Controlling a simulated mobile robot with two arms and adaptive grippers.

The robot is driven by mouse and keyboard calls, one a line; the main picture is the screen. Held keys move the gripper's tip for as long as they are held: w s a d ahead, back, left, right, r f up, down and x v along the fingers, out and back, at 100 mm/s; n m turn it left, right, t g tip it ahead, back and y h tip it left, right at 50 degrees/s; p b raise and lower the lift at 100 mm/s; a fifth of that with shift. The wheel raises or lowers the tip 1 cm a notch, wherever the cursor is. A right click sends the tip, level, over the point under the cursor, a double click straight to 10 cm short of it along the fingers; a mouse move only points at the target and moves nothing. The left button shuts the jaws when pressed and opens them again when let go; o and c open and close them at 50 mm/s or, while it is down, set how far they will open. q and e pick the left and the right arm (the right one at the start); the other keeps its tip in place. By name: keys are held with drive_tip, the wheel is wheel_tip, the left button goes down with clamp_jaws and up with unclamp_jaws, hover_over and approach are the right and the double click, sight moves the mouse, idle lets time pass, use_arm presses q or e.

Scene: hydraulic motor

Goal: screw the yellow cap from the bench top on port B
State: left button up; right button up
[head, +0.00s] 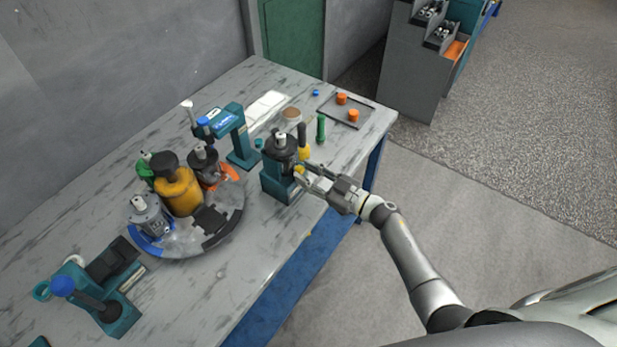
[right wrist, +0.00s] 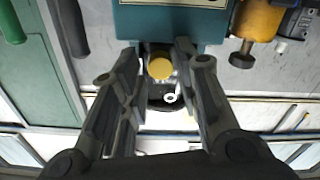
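The yellow cap (right wrist: 160,68) sits against the side of a dark motor (right wrist: 165,95), between my right fingertips in the right wrist view; it shows small in the head view (head: 299,170). The motor (head: 282,147) stands upright in a teal holder (head: 275,183) near the bench's front edge. My right gripper (head: 308,177) is in front of it; in the wrist view (right wrist: 158,62) its fingers flank the cap with narrow gaps, apparently not touching it. Whether the cap is threaded on, and any port B label, I cannot tell. My left gripper is not in view.
A round carousel (head: 190,240) with several motors stands left of the holder. A teal press-like stand (head: 236,135) is behind. A green-handled tool (head: 321,127) stands to the right. A dark tray (head: 338,112) holds two orange caps. A teal fixture (head: 120,315) is at front left.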

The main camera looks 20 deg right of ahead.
drive_tip(key=n+b, duration=0.2)
drive_tip(key=n, duration=0.2)
drive_tip(key=shift+f, duration=0.2)
drive_tip(key=shift+r+n, duration=0.2)
drive_tip(key=shift+n, duration=0.7)
drive_tip(key=shift+c, duration=0.2)
